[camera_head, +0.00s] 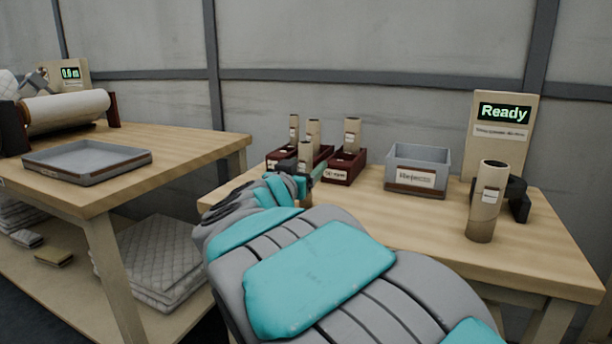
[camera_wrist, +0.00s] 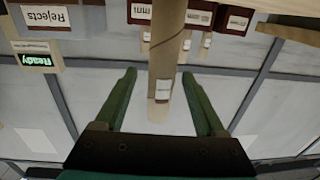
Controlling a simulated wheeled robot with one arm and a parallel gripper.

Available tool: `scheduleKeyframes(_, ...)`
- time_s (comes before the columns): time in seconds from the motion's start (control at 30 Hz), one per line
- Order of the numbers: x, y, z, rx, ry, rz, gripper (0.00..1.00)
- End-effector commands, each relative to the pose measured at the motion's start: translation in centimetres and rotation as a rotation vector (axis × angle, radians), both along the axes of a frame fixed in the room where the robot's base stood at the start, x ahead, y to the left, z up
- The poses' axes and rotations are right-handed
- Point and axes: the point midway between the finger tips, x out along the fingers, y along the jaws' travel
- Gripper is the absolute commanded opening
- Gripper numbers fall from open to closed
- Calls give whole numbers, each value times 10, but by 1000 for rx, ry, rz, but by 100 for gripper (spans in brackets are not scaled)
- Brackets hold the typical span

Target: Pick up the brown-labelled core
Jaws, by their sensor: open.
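In the head view, a tan cardboard core (camera_head: 305,157) stands upright just beyond my gripper (camera_head: 303,184), at the front of the dark red bins. In the wrist view, which is upside down, a core (camera_wrist: 168,50) with a small pale label lies between the two green fingers of my gripper (camera_wrist: 158,75). The fingers are open, with a gap visible on both sides of the core. Other cores stand behind: one at the left (camera_head: 294,128), one in the middle (camera_head: 313,130) and one at the right (camera_head: 352,133). I cannot make out a brown label on any of these.
Dark red bins (camera_head: 345,167) hold the rear cores close together. A grey Rejects bin (camera_head: 417,168) stands right of them. A larger labelled core (camera_head: 485,205) stands upright before the Ready sign (camera_head: 503,130). A grey tray (camera_head: 87,162) lies on the left table. The right table's front middle is clear.

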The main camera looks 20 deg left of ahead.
Motion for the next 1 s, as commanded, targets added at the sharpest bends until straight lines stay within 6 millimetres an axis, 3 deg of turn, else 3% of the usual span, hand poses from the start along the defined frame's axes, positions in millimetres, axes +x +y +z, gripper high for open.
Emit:
scheduleKeyframes(0.2,30,0,-2,-1,1,-2,72)
scheduleKeyframes(0.53,35,1,-1,-1,1,1,72)
scheduleKeyframes(1.0,35,1,-1,0,1,1,19)
